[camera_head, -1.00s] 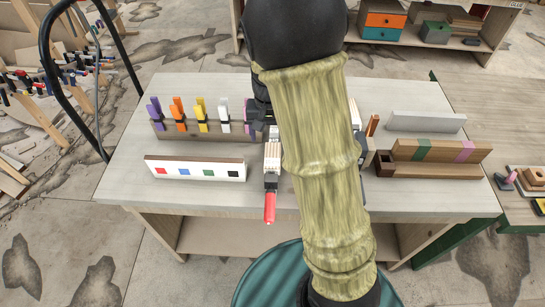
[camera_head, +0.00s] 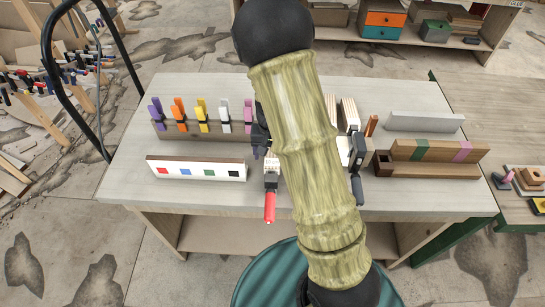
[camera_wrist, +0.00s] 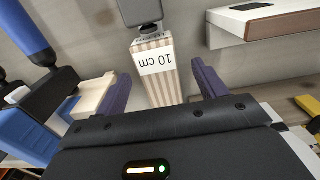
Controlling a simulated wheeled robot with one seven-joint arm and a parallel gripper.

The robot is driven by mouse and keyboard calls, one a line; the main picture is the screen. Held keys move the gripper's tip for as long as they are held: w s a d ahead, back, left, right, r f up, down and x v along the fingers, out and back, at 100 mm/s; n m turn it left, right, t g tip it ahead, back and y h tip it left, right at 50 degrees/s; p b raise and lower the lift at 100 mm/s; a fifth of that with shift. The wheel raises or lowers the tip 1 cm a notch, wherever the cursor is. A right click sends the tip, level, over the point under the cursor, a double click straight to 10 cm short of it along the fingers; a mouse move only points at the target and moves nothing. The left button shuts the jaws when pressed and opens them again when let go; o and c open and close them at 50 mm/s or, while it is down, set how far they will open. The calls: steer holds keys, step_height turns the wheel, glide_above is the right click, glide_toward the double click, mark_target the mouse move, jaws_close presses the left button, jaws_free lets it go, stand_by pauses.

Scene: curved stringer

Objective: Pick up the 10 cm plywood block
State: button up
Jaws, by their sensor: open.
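The 10 cm plywood block (camera_wrist: 157,75) shows in the wrist view with striped layered edges and a white "10 cm" label on its end face. My gripper (camera_wrist: 160,84) is open, with one dark purple finger on each side of the block and gaps between. In the wrist view a dark grey pad (camera_wrist: 140,11) lies at or just beyond the labelled end; I cannot tell whether they touch. In the head view my arm covers most of the gripper and the middle of the table, and I cannot pick out the 10 cm block there.
Pale layered blocks (camera_head: 349,112) stand right of my arm beside a black clamp (camera_head: 357,168). A red-handled clamp (camera_head: 270,205) overhangs the table's (camera_head: 215,198) front edge. A clamp rack (camera_head: 190,130) and a colour-marked board (camera_head: 196,170) stand left; wooden beams (camera_head: 430,152) lie right.

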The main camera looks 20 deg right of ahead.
step_height(320, 180, down, 3)
steer(key=shift+d+f, duration=0.15)
steer(key=shift+c, duration=0.4)
steer(key=c, duration=1)
